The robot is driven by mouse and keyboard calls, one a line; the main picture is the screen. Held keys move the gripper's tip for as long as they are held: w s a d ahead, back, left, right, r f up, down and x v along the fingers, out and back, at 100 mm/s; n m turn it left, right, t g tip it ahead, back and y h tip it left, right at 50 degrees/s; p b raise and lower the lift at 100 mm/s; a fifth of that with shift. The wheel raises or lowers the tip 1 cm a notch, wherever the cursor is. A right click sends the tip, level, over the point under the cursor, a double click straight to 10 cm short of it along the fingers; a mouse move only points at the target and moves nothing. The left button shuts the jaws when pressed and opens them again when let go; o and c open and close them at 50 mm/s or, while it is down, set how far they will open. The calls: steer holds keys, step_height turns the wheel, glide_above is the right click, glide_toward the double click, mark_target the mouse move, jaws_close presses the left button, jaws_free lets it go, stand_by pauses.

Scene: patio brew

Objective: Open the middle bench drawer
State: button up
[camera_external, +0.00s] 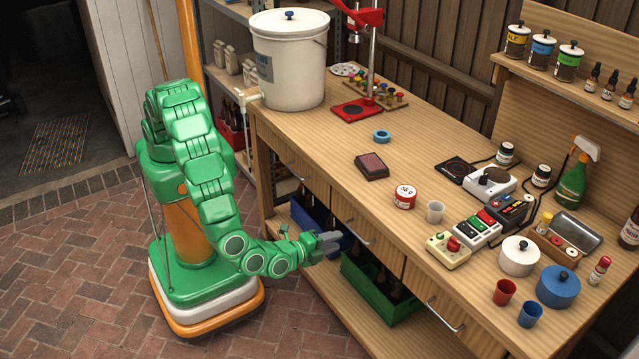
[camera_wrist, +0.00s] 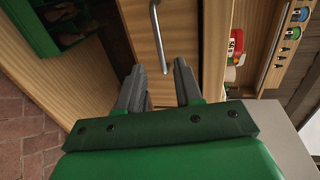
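The wooden bench has a row of drawers under its top, and the middle bench drawer (camera_external: 376,256) looks flush with the bench front. Its metal bar handle (camera_external: 356,231) sits just right of my gripper (camera_external: 332,243) in the external view. In the wrist view, the handle (camera_wrist: 158,38) lies ahead of my gripper (camera_wrist: 160,84), roughly in line with the gap between its fingers. The two grey fingers are apart with nothing between them, so my gripper is open. I see no contact with the handle.
The left drawer handle (camera_external: 294,177) and right drawer handle (camera_external: 446,314) are on either side. A green crate (camera_external: 377,297) with bottles and a blue crate (camera_external: 309,226) stand on the shelf below. The bench top (camera_external: 330,140) carries many items. Brick floor (camera_external: 70,270) is open at left.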

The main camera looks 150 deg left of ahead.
steer(key=x, duration=0.7)
steer(key=shift+a, duration=0.35)
jaws_close()
steer(key=shift+f, duration=0.1)
stand_by(1.1)
